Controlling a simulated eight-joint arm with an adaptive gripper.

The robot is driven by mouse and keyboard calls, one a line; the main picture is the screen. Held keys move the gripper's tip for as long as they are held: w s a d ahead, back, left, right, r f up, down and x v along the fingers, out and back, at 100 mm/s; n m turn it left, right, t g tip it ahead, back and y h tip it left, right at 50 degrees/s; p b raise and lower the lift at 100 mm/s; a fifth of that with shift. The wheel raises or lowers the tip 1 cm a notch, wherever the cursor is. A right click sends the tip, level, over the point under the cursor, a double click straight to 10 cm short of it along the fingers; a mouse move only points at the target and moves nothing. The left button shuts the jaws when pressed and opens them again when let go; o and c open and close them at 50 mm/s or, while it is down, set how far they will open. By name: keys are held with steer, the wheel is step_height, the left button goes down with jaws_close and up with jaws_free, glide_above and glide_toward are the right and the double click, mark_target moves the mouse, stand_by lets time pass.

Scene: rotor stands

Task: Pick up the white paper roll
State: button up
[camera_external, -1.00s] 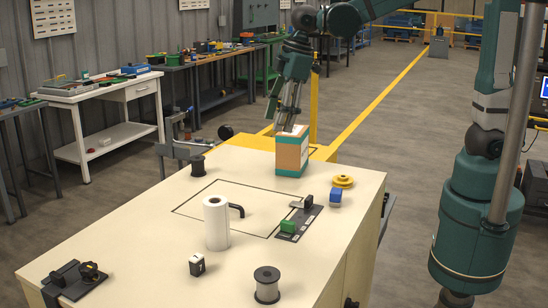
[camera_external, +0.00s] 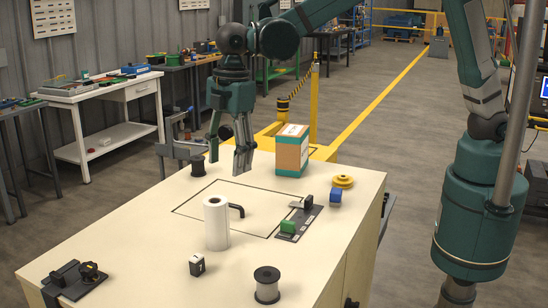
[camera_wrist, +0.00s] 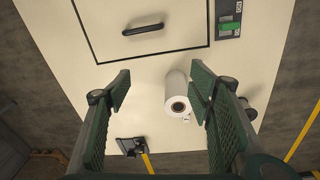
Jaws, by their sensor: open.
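The white paper roll (camera_external: 216,224) stands upright on the cream table, at the front edge of the black outlined square. In the wrist view the roll (camera_wrist: 177,92) shows from above, with its dark core hole, between my fingers and closer to the right one. My gripper (camera_external: 228,167) is open and empty, pointing down above the far part of the table, behind the roll and apart from it. Its two green fingers (camera_wrist: 160,95) frame the roll in the wrist view.
A cardboard box (camera_external: 292,151) stands at the table's far edge. A black curved handle (camera_external: 237,210) is beside the roll. A switch plate (camera_external: 299,222) lies right.

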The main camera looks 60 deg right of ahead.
mark_target(216, 201)
steer(key=a+f, duration=0.1)
steer(key=a, duration=0.2)
steer(key=s+a+f+n+p, duration=0.1)
steer(key=a, duration=0.2)
steer(key=s+a+f+n+p, duration=0.1)
steer(key=a+f, duration=0.1)
steer(key=a, duration=0.1)
steer(key=shift+s+a+g+h, duration=0.1)
steer(key=shift+a+g+h, duration=0.2)
steer(key=shift+a, duration=0.1)
steer(key=shift+f, duration=0.1)
steer(key=shift+f, duration=1.2)
steer(key=shift+f, duration=0.1)
steer(key=shift+f+p, duration=0.3)
steer(key=shift+f, duration=2.2)
steer(key=shift+c, duration=0.5)
steer(key=c, duration=1)
